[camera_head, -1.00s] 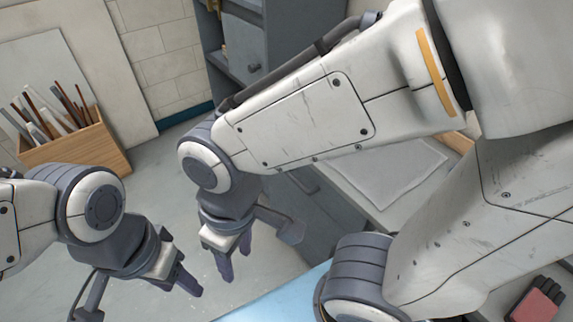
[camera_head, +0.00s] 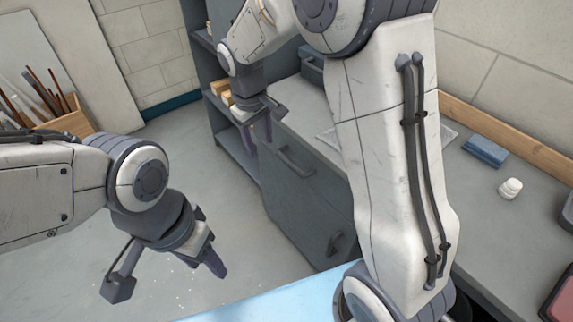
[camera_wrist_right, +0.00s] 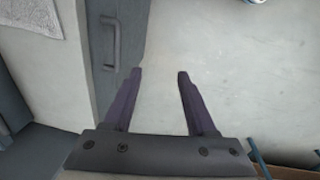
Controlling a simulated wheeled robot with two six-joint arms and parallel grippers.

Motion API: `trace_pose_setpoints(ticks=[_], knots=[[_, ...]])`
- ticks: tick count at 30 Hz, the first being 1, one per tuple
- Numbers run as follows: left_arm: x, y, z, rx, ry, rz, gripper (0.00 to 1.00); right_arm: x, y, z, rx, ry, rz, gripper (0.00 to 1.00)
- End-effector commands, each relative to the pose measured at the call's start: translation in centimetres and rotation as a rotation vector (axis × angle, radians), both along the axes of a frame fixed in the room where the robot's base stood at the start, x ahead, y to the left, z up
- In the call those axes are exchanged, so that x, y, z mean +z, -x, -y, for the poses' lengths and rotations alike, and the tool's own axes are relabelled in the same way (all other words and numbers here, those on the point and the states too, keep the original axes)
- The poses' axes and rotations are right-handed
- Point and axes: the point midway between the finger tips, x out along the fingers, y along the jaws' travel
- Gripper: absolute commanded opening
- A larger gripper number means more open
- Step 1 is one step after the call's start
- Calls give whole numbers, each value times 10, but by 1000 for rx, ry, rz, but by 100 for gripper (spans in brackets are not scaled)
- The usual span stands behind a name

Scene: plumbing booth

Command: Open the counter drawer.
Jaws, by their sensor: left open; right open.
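The grey counter drawer (camera_head: 322,188) is in the front of the counter, in the middle of the head view. Its front looks flush with the counter. It has a dark bar handle (camera_head: 293,160), and a bar handle (camera_wrist_right: 109,42) also shows at the upper left in the right wrist view. My right gripper (camera_head: 260,140) is open and empty, pointing down just left of the drawer handle and apart from it. In the right wrist view its fingers (camera_wrist_right: 160,76) have bare floor between them. My left gripper (camera_head: 212,262) is open and empty over the floor, away from the counter.
A second handle (camera_head: 335,243) is lower right on the counter front. A blue block (camera_head: 485,151) and a small white item (camera_head: 510,188) are on the counter top. A wooden box of brushes (camera_head: 68,120) is at the far left. The floor (camera_head: 195,150) before the counter looks clear.

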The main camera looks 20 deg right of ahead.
Motion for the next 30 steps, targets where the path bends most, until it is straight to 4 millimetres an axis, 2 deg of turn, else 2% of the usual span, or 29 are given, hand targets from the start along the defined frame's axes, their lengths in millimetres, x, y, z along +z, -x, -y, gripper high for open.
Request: trace_pose_setpoints(ticks=[1,3,6,9,14,24,30], knots=[[-24,0,0,0,0,0,50,-38,-25,21,-28,18,-4,57],[-36,0,0,0,1,1,50,-63,-51,46,-49,41,-1,57],[-46,0,0,0,1,1,50,-89,-75,73,-72,65,0,57],[-50,0,0,-1,1,1,50,-103,-86,89,-82,79,1,57],[-49,0,0,-1,1,1,50,-117,-91,97,-85,84,0,57],[-47,0,0,-1,1,1,50,-176,-94,107,-85,82,-2,57],[-46,0,0,0,1,1,50,-200,-96,111,-85,82,0,57]])
